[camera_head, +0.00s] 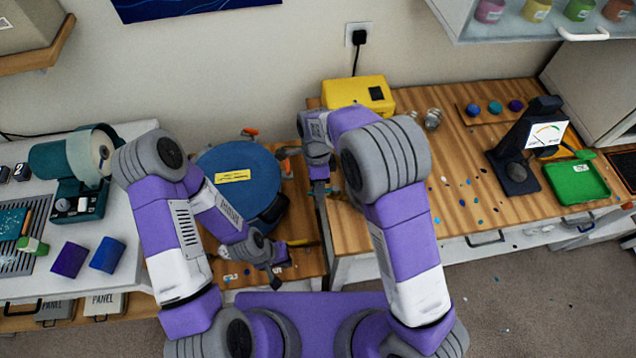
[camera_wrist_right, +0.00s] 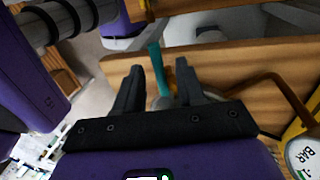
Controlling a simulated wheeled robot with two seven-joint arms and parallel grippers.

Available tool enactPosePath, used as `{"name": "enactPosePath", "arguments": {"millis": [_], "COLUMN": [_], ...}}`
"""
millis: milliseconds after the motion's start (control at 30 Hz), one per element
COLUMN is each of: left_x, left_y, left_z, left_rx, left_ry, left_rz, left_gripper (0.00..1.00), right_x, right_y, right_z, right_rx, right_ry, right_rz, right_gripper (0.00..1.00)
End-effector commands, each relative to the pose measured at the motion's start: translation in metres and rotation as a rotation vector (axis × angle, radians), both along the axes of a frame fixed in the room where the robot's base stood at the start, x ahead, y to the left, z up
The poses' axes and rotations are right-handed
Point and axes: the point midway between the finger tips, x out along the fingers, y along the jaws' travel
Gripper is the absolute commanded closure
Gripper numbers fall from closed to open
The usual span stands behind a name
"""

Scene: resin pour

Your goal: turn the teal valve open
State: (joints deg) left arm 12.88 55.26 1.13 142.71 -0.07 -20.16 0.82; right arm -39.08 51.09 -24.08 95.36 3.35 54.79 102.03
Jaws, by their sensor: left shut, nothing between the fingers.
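The teal valve handle (camera_wrist_right: 155,62) shows in the right wrist view as a narrow upright teal bar. It lies in the gap between the fingers of my right gripper (camera_wrist_right: 160,72), which is open, with space visible on both sides of the bar. I cannot tell how deep between the fingers it sits. In the head view my right gripper (camera_head: 319,186) points down beside the blue round tank lid (camera_head: 240,163), and I cannot make out the valve there. My left gripper (camera_head: 279,272) is shut and empty, low in front of the tank.
A gauge marked BAR (camera_wrist_right: 303,155) and a brown curved pipe (camera_wrist_right: 262,84) are close on the right in the wrist view. A yellow box (camera_head: 345,93) stands behind my right arm. The wooden bench (camera_head: 425,228) edge is beside the right gripper.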

Motion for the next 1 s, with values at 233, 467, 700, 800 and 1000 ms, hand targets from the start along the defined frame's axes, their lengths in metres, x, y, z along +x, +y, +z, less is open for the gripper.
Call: {"name": "enactPosePath", "arguments": {"millis": [233,467,700,800,1000], "left_x": [0.0,0.0,0.0,0.0,0.0], "left_y": [0.0,0.0,0.0,0.0,0.0], "left_z": [0.001,0.004,0.005,0.005,0.005], "left_rx": [0.0,0.0,0.0,0.0,0.0], "left_ry": [0.0,0.0,0.0,0.0,0.0], "left_rz": [0.0,0.0,0.0,0.0,0.0], "left_gripper": [1.0,1.0,1.0,1.0,1.0], "right_x": [0.004,0.012,0.015,0.015,0.015], "right_y": [0.001,0.002,0.002,0.002,0.002], "right_z": [0.018,0.057,0.074,0.075,0.074], "right_rx": [0.002,0.002,0.0,0.0,0.0], "right_ry": [-0.003,-0.004,-0.001,0.0,0.0], "right_rz": [0.001,0.0,-0.001,0.0,0.0], "right_gripper": [0.61,0.61,0.61,0.61,0.61]}}
